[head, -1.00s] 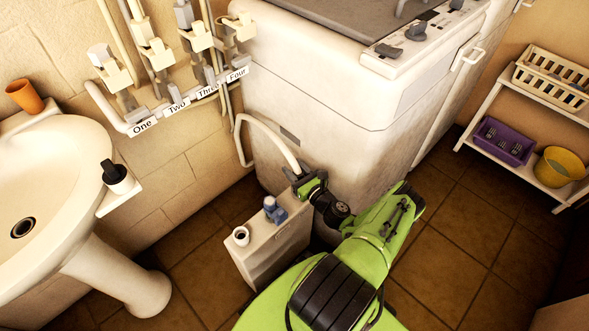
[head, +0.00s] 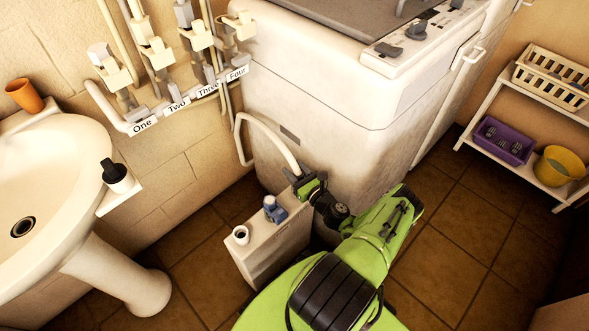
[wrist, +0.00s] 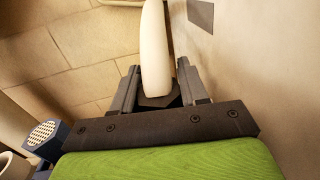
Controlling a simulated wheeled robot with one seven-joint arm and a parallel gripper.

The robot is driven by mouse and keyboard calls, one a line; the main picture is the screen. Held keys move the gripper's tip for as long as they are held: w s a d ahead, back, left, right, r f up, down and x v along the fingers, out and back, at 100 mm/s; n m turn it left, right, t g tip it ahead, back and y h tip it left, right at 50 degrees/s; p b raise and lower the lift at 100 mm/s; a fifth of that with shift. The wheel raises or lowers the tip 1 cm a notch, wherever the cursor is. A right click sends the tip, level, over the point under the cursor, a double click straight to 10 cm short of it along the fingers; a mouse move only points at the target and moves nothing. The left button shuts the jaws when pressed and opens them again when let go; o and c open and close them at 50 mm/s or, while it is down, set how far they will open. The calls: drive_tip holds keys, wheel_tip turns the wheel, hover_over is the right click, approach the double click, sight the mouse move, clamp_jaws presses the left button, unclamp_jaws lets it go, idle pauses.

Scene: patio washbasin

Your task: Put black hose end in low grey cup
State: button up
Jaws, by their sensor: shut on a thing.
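My gripper (head: 303,183) is at the far end of a narrow pale stand (head: 272,250), beside the white machine. In the wrist view its two fingers (wrist: 157,88) are shut on the black hose end (wrist: 158,102). The white hose (wrist: 154,45) rises from the black end between the fingers. I cannot make out a low grey cup for certain; my gripper hides the stand's far end. I cannot tell whether the hose end touches anything below.
A blue-grey holder (head: 274,209) with a perforated top and a white open cup (head: 241,234) stand on the near part of the stand. The white machine (head: 330,130) rises close on the right. The basin (head: 60,170) is at left. Tiled floor (head: 440,240) is clear at right.

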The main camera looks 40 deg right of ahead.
drive_tip(key=o, duration=0.9)
drive_tip(key=shift+c, duration=0.2)
drive_tip(key=shift+f, duration=0.1)
drive_tip(key=s+a+p, duration=0.1)
drive_tip(key=s, duration=1)
drive_tip(key=shift+p, duration=0.35)
drive_tip(key=shift+a, duration=0.1)
